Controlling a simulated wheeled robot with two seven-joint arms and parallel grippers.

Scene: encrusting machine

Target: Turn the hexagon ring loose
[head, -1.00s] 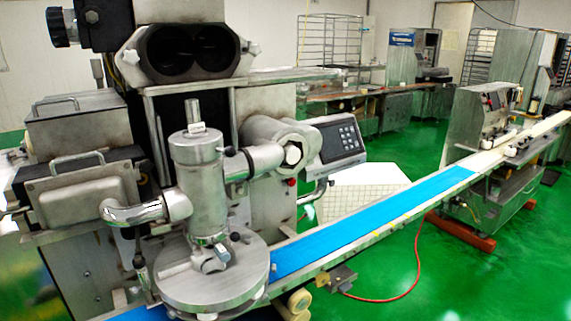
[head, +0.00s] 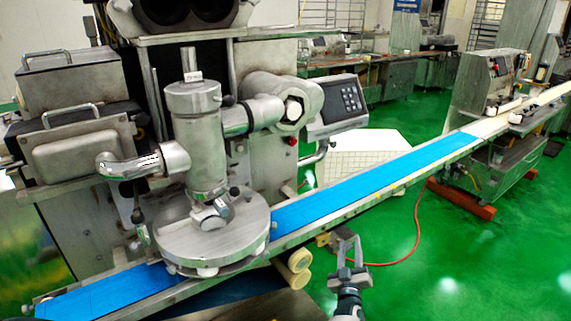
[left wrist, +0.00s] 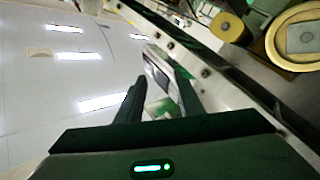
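The grey steel encrusting machine stands at the left in the head view. On its thick side pipe, a hexagon ring (head: 293,109) with a pale face shows right of the upright cylinder (head: 200,140); it looks like the ring the task names. My left gripper (head: 348,241) is low in the middle of the head view, well below and right of that ring, in front of the conveyor's near edge. Its two fingers are apart and hold nothing. In the left wrist view, its fingers (left wrist: 160,90) are spread, with a metal bracket beyond them. My right gripper is not in view.
A blue conveyor belt (head: 375,182) runs from lower left to upper right, under the round plate (head: 212,230). Cream rollers (head: 299,262) stick out below it. A control panel (head: 338,103) sits right of the ring. Green floor is open at lower right.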

